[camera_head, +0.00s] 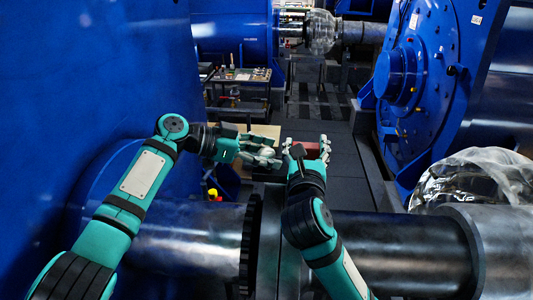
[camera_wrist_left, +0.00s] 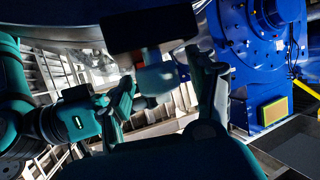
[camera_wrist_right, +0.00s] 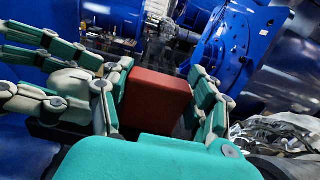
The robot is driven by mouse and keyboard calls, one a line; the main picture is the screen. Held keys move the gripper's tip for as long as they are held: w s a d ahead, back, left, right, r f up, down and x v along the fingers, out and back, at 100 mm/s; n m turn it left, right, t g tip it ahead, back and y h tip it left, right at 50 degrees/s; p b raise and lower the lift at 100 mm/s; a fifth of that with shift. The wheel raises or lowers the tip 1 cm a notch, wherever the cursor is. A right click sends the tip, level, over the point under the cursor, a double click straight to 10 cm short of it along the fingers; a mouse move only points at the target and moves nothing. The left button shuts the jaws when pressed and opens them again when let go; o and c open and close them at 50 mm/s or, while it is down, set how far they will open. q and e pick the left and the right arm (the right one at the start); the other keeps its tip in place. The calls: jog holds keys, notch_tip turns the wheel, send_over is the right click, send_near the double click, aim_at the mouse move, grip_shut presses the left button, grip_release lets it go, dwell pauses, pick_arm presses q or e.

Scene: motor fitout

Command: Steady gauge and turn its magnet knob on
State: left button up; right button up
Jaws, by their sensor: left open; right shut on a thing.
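A red block (camera_head: 312,151), which I take to be the gauge's magnet base, is held between the fingers of my right gripper (camera_head: 306,147), above the shaft. In the right wrist view the red block (camera_wrist_right: 156,98) fills the space between the fingers. My left gripper (camera_head: 263,154) is open, just left of the right one, with its fingers pointing towards the block but apart from it. In the left wrist view a dark box shape (camera_wrist_left: 150,28) hangs in front of the fingers; its identity is unclear. I cannot make out a dial or the knob.
A large metal shaft (camera_head: 400,250) with a toothed flange runs across below my arms. A blue housing (camera_head: 95,90) stands left and a blue motor (camera_head: 440,80) right. Clear wrapping (camera_head: 475,178) lies at right. A tool cart (camera_head: 240,80) stands behind.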

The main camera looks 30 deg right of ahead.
pick_arm(q)
jog(key=v, duration=1.2)
jog(key=shift+r, duration=0.1)
pick_arm(e)
jog(key=o, duration=1.4)
pick_arm(q)
jog(key=shift+w, duration=0.1)
